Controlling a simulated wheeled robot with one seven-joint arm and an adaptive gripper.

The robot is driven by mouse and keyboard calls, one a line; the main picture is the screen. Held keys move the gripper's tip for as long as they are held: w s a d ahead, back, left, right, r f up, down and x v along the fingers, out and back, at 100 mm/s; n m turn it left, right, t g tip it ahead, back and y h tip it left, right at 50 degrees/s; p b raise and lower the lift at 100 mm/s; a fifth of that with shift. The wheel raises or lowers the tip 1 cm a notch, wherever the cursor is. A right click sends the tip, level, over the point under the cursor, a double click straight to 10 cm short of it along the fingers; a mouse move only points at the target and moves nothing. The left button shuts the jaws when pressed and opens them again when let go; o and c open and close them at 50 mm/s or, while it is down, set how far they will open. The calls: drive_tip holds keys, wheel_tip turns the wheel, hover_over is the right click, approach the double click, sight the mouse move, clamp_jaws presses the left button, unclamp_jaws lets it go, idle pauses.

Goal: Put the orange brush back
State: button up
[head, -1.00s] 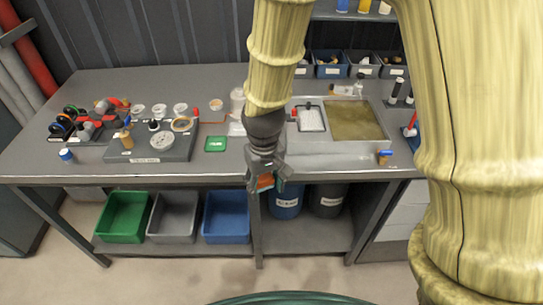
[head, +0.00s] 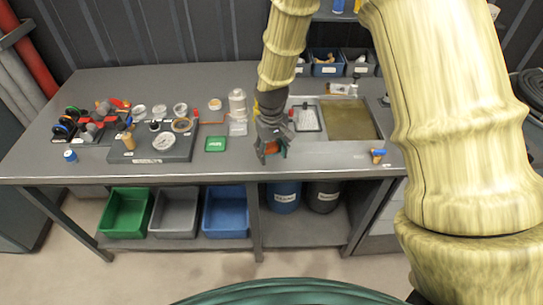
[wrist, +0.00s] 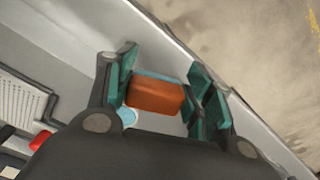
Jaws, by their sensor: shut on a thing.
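My gripper (head: 271,152) is shut on the orange brush (wrist: 155,96). In the wrist view the brush shows as an orange block with a pale blue-grey strip along its far side, between the teal finger pads. In the head view the gripper points down near the front of the table (head: 80,173), at the left front corner of the grey sink unit. The fingers hide most of the brush there. I cannot tell whether the brush touches the surface below.
A white perforated tray (head: 307,118) and a brownish basin (head: 348,118) lie behind and right of the gripper. A small blue-topped tan item (head: 377,156) stands at the front right. A green box (head: 215,144) and a grey parts board (head: 150,147) are to the left.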

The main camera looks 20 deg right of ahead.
sight(271, 165)
drive_tip(key=shift+f+p, duration=0.6)
drive_tip(key=shift+f, duration=0.9)
drive_tip(key=shift+f, duration=0.15)
drive_tip(key=o, duration=0.9)
drive_tip(key=shift+r+b, duration=1.8)
drive_tip(key=shift+r, duration=4.35)
